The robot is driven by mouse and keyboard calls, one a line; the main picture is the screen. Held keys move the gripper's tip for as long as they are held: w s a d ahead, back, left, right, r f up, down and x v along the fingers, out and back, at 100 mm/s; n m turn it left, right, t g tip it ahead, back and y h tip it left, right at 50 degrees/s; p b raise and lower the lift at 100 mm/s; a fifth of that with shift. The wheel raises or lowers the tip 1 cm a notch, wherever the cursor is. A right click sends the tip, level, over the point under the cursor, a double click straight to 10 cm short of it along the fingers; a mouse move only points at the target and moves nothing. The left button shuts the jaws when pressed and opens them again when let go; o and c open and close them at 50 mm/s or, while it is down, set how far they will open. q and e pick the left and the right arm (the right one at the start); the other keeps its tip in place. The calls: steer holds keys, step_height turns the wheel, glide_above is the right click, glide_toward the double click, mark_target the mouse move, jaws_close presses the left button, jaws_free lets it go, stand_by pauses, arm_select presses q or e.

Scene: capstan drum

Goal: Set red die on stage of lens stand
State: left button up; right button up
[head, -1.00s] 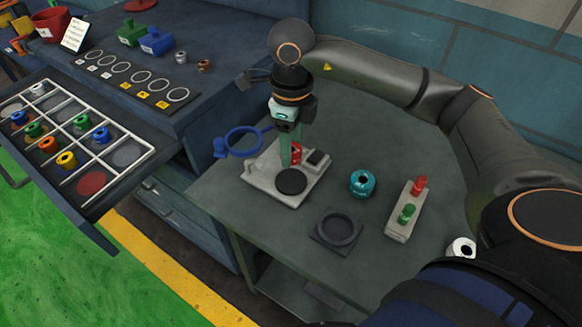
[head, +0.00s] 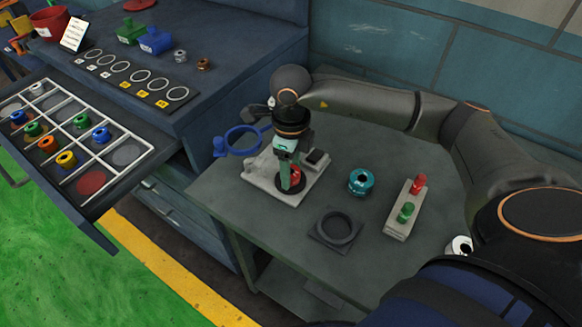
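The lens stand (head: 262,178) is a pale base on the grey table, with a blue lens ring (head: 242,140) at its upper left and a round black stage (head: 280,188) at its front. My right gripper (head: 291,180) points down over the stage, with its green fingers shut on the red die (head: 296,174). The fingers hide part of the die. The die is at or just above the stage; I cannot tell whether it touches. My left gripper is not in view.
A teal round piece (head: 361,182), a dark ring holder (head: 336,228) and a pale block with red and green knobs (head: 404,212) stand right of the stand. An open drawer (head: 130,170) with coloured spools is at left.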

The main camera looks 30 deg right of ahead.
steer(key=o, duration=0.3)
steer(key=shift+o, duration=0.2)
step_height(320, 180, up, 12)
steer(key=shift+r, duration=0.2)
stand_by(0.4)
